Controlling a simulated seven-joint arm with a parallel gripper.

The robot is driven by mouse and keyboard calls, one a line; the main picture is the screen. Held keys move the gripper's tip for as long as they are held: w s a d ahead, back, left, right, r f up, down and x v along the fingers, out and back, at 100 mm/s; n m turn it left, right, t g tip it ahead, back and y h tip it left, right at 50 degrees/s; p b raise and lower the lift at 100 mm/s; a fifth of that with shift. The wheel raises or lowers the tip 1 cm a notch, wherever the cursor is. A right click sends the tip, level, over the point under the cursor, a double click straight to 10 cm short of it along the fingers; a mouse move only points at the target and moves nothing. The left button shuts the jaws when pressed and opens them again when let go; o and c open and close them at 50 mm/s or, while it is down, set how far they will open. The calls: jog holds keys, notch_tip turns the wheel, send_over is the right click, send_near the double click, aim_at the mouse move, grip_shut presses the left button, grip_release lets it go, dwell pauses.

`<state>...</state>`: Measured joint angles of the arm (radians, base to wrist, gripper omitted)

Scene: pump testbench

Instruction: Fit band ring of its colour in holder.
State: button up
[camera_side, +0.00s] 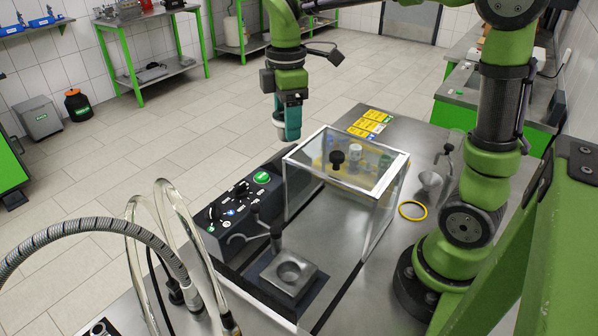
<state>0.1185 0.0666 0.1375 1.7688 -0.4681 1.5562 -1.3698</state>
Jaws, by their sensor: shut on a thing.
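My gripper (286,122) hangs above the back left of the bench, left of the clear box, with its teal fingers pointing down. It is shut on a small pale grey part (278,118), mostly hidden by the fingers; I cannot tell its full shape or any band colour. A yellow ring (412,210) lies flat on the bench, right of the box and beside my arm's base. The holder (289,272) is a grey metal block with a round recess in front of the box. The recess looks empty. My gripper is well above and behind it.
The clear box (345,165) with a black knob stands mid-bench; small vessels show through it. A lever clamp (275,235) stands behind the holder. The control panel (237,205) and hoses (150,235) are at left.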

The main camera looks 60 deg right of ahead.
jog(key=s+a+n, duration=0.3)
jog(key=a, duration=0.4)
jog(key=shift+s+a+n, duration=0.2)
jog(key=shift+s+n, duration=0.15)
jog(key=shift+n, duration=0.05)
jog(key=s+a+n, duration=0.1)
jog(key=s+a, duration=0.1)
jog(key=s+a+n, duration=0.2)
jog(key=s+a+f+n, duration=0.1)
jog(key=s+a+n, duration=0.1)
jog(key=a, duration=0.1)
jog(key=shift+s, duration=0.3)
send_over(289, 261)
jog(key=s+a, duration=0.1)
jog(key=a, duration=0.1)
notch_tip(289, 261, down, 12)
jog(key=shift+s+f, duration=0.2)
jog(key=shift+f, duration=1.9)
jog(key=shift+f, duration=0.3)
jog(key=shift+f, duration=0.85)
jog(key=shift+f, duration=0.25)
